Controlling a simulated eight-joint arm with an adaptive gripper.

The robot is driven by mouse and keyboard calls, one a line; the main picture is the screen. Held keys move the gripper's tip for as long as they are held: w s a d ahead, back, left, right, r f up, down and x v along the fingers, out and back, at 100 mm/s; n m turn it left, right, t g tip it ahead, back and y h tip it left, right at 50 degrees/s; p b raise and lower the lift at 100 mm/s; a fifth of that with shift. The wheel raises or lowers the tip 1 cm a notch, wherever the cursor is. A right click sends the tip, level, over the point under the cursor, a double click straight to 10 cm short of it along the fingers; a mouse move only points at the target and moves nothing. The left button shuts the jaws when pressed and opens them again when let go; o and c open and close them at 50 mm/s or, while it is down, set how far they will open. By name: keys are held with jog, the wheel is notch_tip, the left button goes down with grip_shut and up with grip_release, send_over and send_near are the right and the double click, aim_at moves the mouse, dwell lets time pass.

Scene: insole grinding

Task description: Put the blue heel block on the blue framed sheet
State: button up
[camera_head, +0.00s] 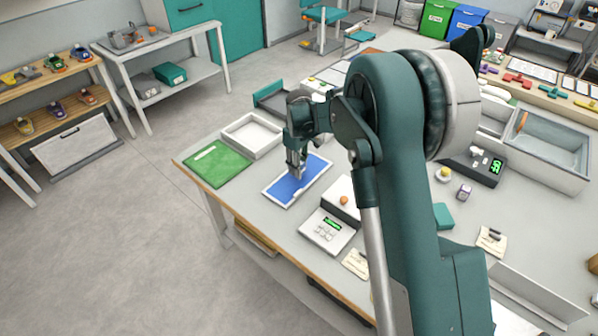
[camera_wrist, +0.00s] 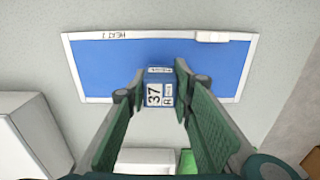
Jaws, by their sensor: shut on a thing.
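The blue framed sheet (camera_head: 309,181) lies flat near the table's front left, blue with a white border. In the wrist view the sheet (camera_wrist: 105,70) fills the upper middle, with handwriting along its top border and a small white piece on that edge. My gripper (camera_head: 296,172) is over the sheet, pointing down. In the wrist view my gripper (camera_wrist: 157,98) is shut on the blue heel block (camera_wrist: 158,87), which carries white labels reading 37 and R. The block appears over the sheet's lower middle part; I cannot tell whether it touches. It is hidden or too small in the head view.
A green mat (camera_head: 218,165) and a white tray (camera_head: 253,134) lie left of the sheet.

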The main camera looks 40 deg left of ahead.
jog(key=shift+f, duration=1)
jog(key=shift+f, duration=0.2)
jog(key=o, duration=0.9)
jog(key=shift+r, duration=0.2)
notch_tip(320, 180, up, 12)
jog(key=shift+p, duration=0.45)
